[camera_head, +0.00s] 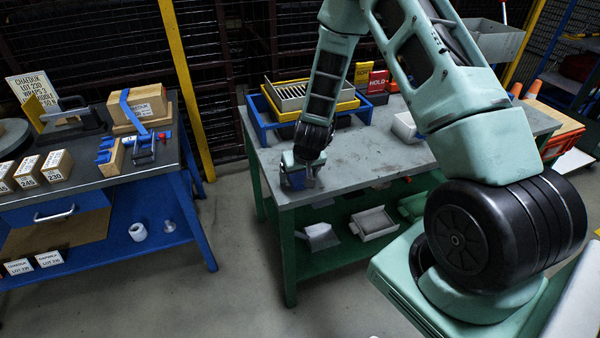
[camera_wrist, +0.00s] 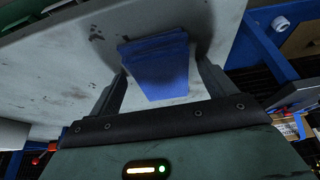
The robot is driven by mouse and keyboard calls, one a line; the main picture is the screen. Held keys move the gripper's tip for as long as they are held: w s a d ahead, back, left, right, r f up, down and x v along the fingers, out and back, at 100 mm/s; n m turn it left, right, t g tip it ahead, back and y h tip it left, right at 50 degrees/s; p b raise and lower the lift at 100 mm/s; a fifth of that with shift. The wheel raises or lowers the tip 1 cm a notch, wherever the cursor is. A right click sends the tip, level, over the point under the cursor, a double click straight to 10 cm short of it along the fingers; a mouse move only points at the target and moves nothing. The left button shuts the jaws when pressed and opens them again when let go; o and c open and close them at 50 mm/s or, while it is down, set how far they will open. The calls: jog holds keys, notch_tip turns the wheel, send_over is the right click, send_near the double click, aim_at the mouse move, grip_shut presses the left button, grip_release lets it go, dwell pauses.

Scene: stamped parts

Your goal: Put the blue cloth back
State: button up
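The blue cloth (camera_wrist: 158,68) is a folded stack lying on the grey top of the green-legged table (camera_head: 350,155). In the head view the blue cloth (camera_head: 297,180) shows in part near the table's front left corner, under my gripper (camera_head: 299,174). In the wrist view my gripper (camera_wrist: 163,67) has its fingers apart, one on each side of the cloth. A gap shows on the right side; the left finger overlaps the cloth's edge in the picture, and I cannot tell whether they touch.
A blue tray (camera_head: 258,117) with a yellow frame and grey slotted box stands at the table's back. Yellow and red HOLD signs (camera_head: 378,82) stand beside it. A white bin (camera_head: 406,127) sits to the right. A blue workbench (camera_head: 190,205) with boxes stands left, across a floor gap.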

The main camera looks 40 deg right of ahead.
jog(key=shift+r, duration=0.3)
jog(key=v, duration=1.1)
jog(key=s+a+r+n+g+y, duration=0.1)
jog(key=s+a+r+n+y, duration=0.2)
jog(key=a, duration=0.7)
jog(key=s+a+r+n+y, duration=0.1)
jog(key=s+a+r+n, duration=0.1)
jog(key=s+a+r, duration=0.55)
jog(key=s+a+r+n+g+h, duration=0.1)
jog(key=s+a+r+n, duration=0.1)
jog(key=s, duration=0.5)
jog(key=s+a+r+n+g+h, duration=0.1)
jog(key=s+a+r+n+g, duration=0.1)
jog(key=s+a, duration=0.3)
jog(key=s+n, duration=0.1)
jog(key=s, duration=0.2)
jog(key=shift+s+a+n+p, duration=0.2)
jog(key=shift+n+p, duration=0.2)
jog(key=shift+r, duration=0.1)
